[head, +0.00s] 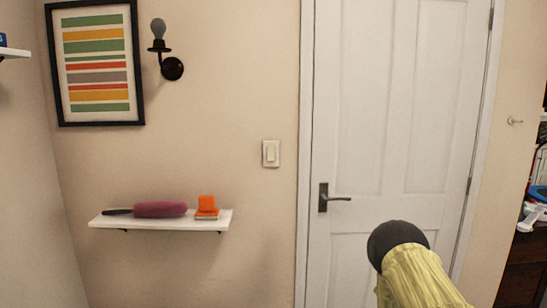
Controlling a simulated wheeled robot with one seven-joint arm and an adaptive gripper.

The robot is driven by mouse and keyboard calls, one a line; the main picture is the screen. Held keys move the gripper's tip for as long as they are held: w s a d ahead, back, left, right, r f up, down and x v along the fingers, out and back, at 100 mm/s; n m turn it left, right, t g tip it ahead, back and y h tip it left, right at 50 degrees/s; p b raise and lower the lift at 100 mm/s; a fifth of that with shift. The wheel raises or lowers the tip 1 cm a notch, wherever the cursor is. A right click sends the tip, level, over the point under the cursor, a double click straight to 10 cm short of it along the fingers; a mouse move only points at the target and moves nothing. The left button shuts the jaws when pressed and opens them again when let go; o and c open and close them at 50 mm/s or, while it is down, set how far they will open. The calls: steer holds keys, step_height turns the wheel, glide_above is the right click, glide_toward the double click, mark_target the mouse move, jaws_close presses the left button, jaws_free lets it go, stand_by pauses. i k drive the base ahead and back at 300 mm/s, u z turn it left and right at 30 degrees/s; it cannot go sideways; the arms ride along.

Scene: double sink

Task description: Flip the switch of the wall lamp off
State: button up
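The wall lamp (172,68) is mounted on the beige wall to the right of a framed picture. It has a dark round base and an arm holding an upright grey bulb (158,29), which shows no glow. A light switch (271,153) with a white plate and a cream rocker is on the wall, just left of the door frame. I cannot tell which way its rocker is tilted. My gripper is not in view.
A white wall shelf (160,224) below and left of the switch holds a purple roller-like item (160,209) and an orange item (206,206). A closed white door (385,110) with a dark lever handle (325,198) is right of the switch. The wall around the switch is clear.

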mark_target(271, 149)
steer(key=i, duration=0.95)
steer(key=u, duration=0.55)
